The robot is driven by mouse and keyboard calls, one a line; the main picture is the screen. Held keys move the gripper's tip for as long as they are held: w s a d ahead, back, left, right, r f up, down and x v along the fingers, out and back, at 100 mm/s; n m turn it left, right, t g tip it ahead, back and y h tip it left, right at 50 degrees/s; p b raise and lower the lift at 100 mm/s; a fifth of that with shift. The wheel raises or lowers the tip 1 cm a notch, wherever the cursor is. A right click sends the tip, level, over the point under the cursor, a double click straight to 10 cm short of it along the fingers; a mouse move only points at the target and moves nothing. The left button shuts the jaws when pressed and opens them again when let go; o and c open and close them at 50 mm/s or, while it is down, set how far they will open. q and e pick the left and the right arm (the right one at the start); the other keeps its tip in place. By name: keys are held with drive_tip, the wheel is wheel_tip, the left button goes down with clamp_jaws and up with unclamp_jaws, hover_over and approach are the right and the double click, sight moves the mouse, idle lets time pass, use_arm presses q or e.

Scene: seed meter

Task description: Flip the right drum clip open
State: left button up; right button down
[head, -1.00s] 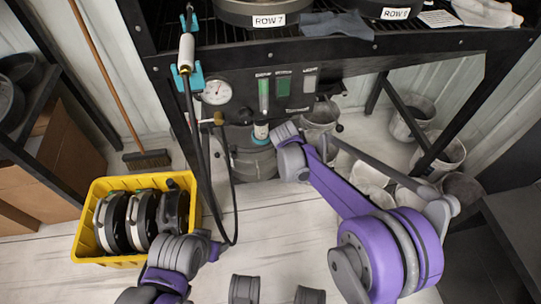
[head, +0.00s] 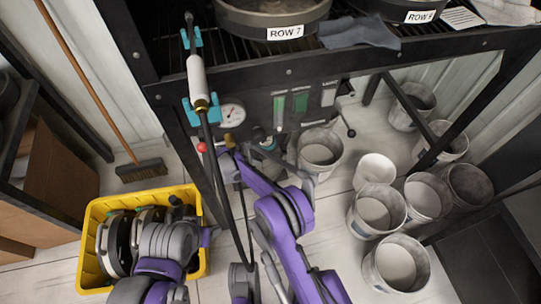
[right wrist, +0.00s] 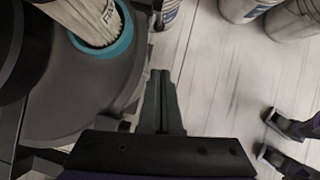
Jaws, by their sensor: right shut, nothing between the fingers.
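In the right wrist view a grey drum (right wrist: 55,95) fills the left side. In the head view my right arm reaches under the bench and hides most of the drum. My left arm is over the yellow crate, its gripper out of sight.
The bench's panel with a gauge (head: 231,114) and black hoses hang close to my right arm. Several buckets (head: 397,263) stand at the right. The yellow crate (head: 92,222) is at the left, with a broom (head: 142,170) behind it. Pale floor lies between.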

sight(284, 158)
use_arm(q)
drive_tip(key=shift+w+a, duration=0.2)
use_arm(e)
drive_tip(key=shift+w+a+f, duration=0.1)
drive_tip(key=shift+w+a, duration=0.05)
drive_tip(key=shift+a, duration=0.1)
use_arm(q)
drive_tip(key=shift+s, duration=0.1)
drive_tip(key=b+x, duration=0.2)
drive_tip(key=b, duration=0.1)
drive_tip(key=shift+f, duration=0.4)
use_arm(e)
drive_tip(key=w+d+r+x, duration=0.1)
drive_tip(key=d+x, duration=0.1)
drive_tip(key=x, duration=1)
drive_tip(key=shift+w+d, duration=0.15)
drive_tip(key=shift+d, duration=0.1)
